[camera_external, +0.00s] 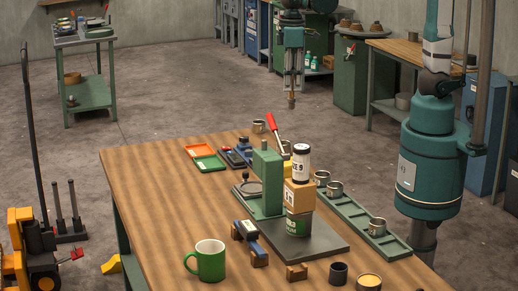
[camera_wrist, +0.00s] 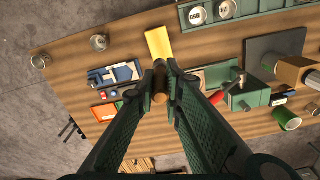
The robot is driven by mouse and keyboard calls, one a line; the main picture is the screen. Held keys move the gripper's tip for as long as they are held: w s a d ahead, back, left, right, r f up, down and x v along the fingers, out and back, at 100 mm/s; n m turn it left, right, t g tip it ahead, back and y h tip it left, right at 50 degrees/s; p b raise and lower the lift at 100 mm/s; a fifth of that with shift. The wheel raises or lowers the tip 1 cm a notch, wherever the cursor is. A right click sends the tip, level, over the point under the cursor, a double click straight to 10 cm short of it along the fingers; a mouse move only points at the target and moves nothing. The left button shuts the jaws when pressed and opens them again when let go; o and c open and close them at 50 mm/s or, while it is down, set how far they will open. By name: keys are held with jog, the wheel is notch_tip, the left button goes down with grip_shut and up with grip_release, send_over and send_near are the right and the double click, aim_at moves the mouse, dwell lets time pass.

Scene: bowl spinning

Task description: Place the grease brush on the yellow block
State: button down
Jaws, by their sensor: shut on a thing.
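My gripper (camera_external: 292,84) is shut on the grease brush (camera_external: 291,100), which hangs upright below the fingers, well above the table. In the wrist view the fingertips (camera_wrist: 160,74) close around the brush's brown end (camera_wrist: 160,97); the rest of it is hidden. The yellow block (camera_wrist: 158,42) lies on the table just beyond the fingertips in the wrist view, apart from the brush. In the external view only a small yellow part of the block (camera_external: 286,147) shows behind the green press.
The wooden table (camera_external: 160,185) holds a green press (camera_external: 265,180), a red-handled tool (camera_external: 273,124), orange and green trays (camera_external: 205,155), a green rack with metal cups (camera_external: 350,213) and a green mug (camera_external: 206,260). The air around my gripper is clear.

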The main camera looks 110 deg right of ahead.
aim_at(291, 109)
notch_tip(291, 109, down, 9)
jog(key=shift+f, duration=0.1)
jog(key=shift+f, duration=0.1)
dwell(0.5)
jog(key=shift+f, duration=2.8)
jog(key=shift+f, duration=2.05)
jog(key=shift+f, duration=0.15)
